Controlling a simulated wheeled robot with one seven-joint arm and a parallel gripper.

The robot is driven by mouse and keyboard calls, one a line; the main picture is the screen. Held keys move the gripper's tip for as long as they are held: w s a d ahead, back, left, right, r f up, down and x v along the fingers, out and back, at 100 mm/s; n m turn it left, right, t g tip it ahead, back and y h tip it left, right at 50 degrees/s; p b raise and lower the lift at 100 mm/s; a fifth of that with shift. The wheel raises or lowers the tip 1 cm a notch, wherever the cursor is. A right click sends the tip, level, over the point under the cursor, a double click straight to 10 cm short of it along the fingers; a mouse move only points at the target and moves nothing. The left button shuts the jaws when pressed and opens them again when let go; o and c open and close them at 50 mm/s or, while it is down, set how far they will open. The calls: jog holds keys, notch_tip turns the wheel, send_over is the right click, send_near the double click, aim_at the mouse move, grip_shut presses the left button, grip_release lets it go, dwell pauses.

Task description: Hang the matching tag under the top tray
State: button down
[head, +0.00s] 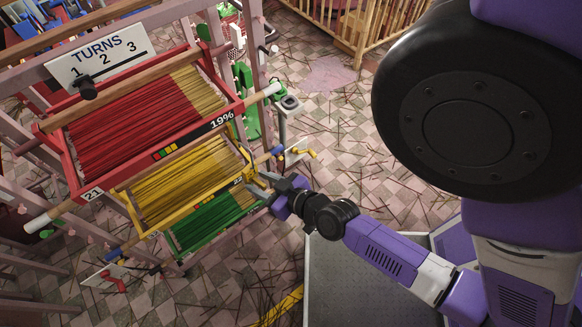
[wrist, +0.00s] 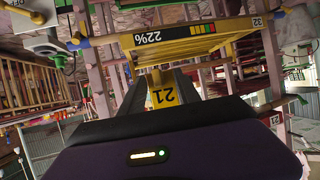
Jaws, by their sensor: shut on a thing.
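The top tray (head: 92,184) is red, holds red and tan sticks, and carries the number 21 and the label 19%. My gripper (head: 262,186) is at the right end of the yellow tray (head: 150,222) below it. In that view the yellow tray (wrist: 200,42), labelled 22% and 32, lies just beyond the fingers. I cannot tell whether the tag touches that tray. The tag is not clear in the head view.
A green tray (head: 215,225) sits below the yellow one. A white TURNS sign (head: 100,55) with a black knob is above the red tray. A small yellow-handled crank (head: 300,152) stands right of the trays. Sticks litter the tiled floor (head: 345,130).

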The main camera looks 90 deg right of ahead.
jog(key=s+d+r+m+g+h, duration=0.1)
jog(key=s+r, duration=0.1)
jog(key=s, duration=0.3)
jog(key=s+d+r+m+g+h, duration=0.1)
jog(key=s+d+r+m+h, duration=0.1)
jog(key=s, duration=0.3)
jog(key=w+d+f, duration=0.1)
jog(key=w+d, duration=0.8)
jog(key=d, duration=0.2)
jog(key=shift+w+f+y, duration=0.3)
jog(key=shift+w+f, duration=0.05)
jog(key=shift+w, duration=0.05)
dwell(0.5)
dwell(0.3)
jog(key=shift+c, duration=2.3)
grip_release()
jog(key=s+a+b, duration=0.1)
jog(key=s+a, duration=0.5)
jog(key=a, duration=0.1)
